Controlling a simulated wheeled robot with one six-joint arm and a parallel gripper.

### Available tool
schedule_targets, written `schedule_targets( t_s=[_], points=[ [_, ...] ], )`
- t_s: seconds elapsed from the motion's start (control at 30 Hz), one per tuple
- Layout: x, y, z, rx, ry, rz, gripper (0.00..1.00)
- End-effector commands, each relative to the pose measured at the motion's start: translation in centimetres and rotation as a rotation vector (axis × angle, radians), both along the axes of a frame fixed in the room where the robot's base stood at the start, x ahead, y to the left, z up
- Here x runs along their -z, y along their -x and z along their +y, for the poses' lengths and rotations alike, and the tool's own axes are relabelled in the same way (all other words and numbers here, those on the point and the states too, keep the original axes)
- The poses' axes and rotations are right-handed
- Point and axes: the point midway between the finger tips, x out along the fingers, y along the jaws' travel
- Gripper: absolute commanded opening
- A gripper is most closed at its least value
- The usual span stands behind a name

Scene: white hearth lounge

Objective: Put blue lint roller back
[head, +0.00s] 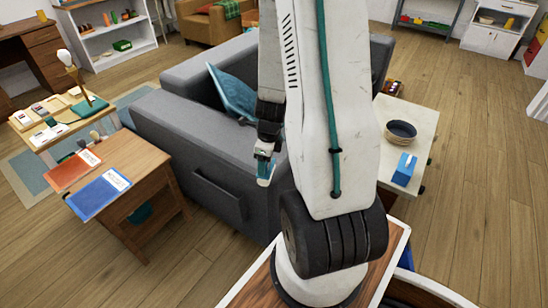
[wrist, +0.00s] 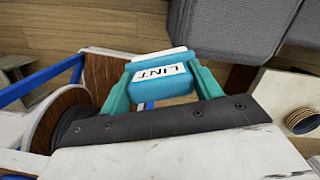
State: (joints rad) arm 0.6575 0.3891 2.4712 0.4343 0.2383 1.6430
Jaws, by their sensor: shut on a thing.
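The lint roller (wrist: 160,78), blue and white with a label reading LINT, is gripped between the teal fingers of my gripper (wrist: 163,85) in the wrist view. In the head view my gripper (head: 265,160) hangs in the air in front of the grey sofa, and the blue end of the lint roller (head: 264,178) shows below the fingers. A blue mat (head: 92,198) with a white label lies on the wooden side table (head: 140,165) at left, apart from the gripper. The label text there is too small to read.
An orange mat (head: 70,172) lies beside the blue one. The grey sofa (head: 200,145) stands between the side table and my arm. A pale table (head: 415,125) at right holds a dark bowl (head: 401,131) and a blue box (head: 404,170). Open floor lies at far right.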

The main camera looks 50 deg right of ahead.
Motion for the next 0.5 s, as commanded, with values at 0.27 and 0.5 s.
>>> schedule_targets(
  t_s=[0.27, 0.5],
  points=[
    [0.0, 2.8, -2.0, 0.343, -0.009, -0.003, 0.39],
    [0.6, -1.0, -6.4, 0.346, -0.010, -0.002, 0.39]
  ],
)
